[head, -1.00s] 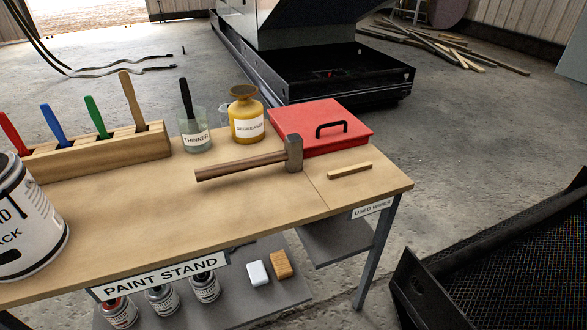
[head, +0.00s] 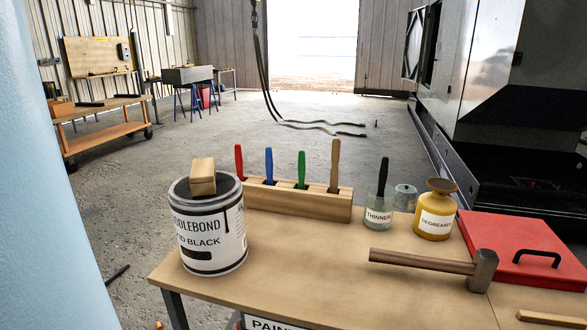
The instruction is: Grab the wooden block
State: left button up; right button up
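A small wooden block (head: 202,176) rests on top of the white and black paint can (head: 212,240) at the left end of the paint stand table (head: 310,275). Its end face points toward me. Neither of my grippers shows in the head view.
A wooden rack (head: 290,201) with several coloured handles stands behind the can. A thinner jar (head: 378,212), a yellow degreaser bottle (head: 434,222), a hammer (head: 430,262) and a red box (head: 525,245) stand or lie to the right. A pale blue surface (head: 65,200) fills the left edge.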

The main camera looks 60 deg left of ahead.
aim_at(203, 176)
jog(key=u, duration=2.35)
